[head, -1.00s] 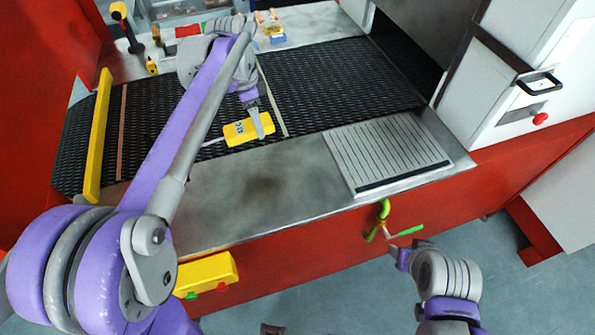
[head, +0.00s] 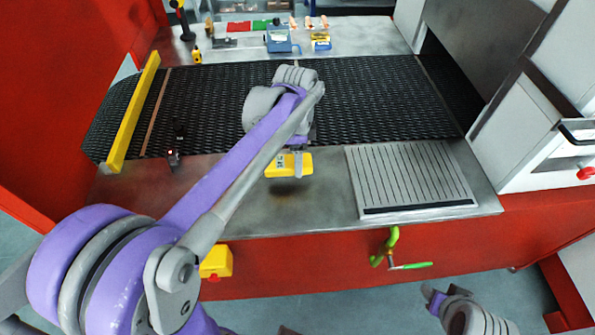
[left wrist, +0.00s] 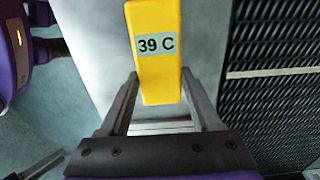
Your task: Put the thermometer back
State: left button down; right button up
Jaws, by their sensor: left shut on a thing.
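The thermometer (head: 275,168) has a yellow body, with a "39 C" display facing the left wrist view (left wrist: 157,45). My left gripper (head: 297,168) is shut on it, with one finger on each side of the body in the left wrist view. In the head view the thermometer shows over the near steel ledge, in front of the mesh belt. Its thin probe does not show now. My right gripper (head: 434,294) is low at the right, in front of the red machine front. It is too small to tell whether it is open.
The dark mesh belt (head: 370,100) runs across, with a yellow bar (head: 133,112) over its left end. A slatted grey plate (head: 410,178) lies right on the near ledge. The far ledge holds a blue device (head: 279,42) and several small items. A green crank (head: 392,240) sticks out in front.

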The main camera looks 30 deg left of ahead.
pick_arm(q)
notch_tip(320, 180, down, 5)
jog(key=shift+r, duration=0.1)
dwell(0.3)
jog(key=shift+f, duration=0.2)
jog(key=shift+c, duration=0.5)
grip_release()
